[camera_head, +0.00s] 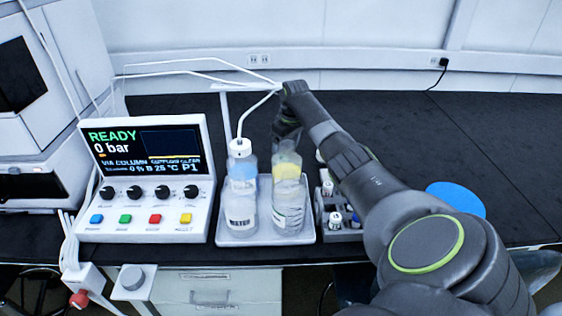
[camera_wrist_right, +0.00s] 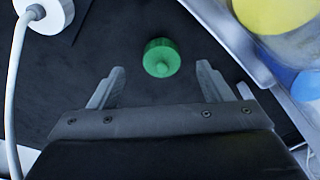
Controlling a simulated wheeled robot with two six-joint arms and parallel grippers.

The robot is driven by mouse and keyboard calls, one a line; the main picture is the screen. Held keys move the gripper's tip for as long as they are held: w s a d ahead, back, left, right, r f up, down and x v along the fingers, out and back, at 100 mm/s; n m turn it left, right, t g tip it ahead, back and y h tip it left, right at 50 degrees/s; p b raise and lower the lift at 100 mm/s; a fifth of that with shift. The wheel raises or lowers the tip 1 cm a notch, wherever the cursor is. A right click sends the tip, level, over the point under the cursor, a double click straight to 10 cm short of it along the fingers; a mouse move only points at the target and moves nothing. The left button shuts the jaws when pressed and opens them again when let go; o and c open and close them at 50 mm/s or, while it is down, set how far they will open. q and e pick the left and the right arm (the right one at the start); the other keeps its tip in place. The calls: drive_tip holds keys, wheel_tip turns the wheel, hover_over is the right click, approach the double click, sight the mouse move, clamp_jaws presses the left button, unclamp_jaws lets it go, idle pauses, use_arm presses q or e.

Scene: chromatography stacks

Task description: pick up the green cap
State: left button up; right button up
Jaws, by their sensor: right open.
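The green cap (camera_wrist_right: 161,58) lies on the black bench top in the right wrist view, a little beyond the gap between my fingertips. The green cap is hidden there. My left gripper is in neither view.
A tray (camera_head: 225,238) holds a bottle with a white tubed cap (camera_head: 240,148) and a bottle with yellow liquid (camera_head: 287,172). A control panel (camera_head: 150,222) stands left. A vial rack (camera_head: 327,218) and a blue disc (camera_head: 456,199) are right. The bench's back right is clear.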

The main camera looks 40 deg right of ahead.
drive_tip(key=shift+w+a+f+b, duration=0.1)
drive_tip(key=shift+w+f, duration=0.2)
drive_tip(key=shift+f, duration=0.5)
drive_tip(key=shift+w+f+b, duration=0.1)
drive_tip(key=shift+w+f, duration=0.15)
drive_tip(key=shift+f, duration=0.55)
drive_tip(key=shift+w+a+f+b, duration=0.1)
drive_tip(key=shift+w+f, duration=0.2)
drive_tip(key=shift+f, duration=0.5)
drive_tip(key=c, duration=1)
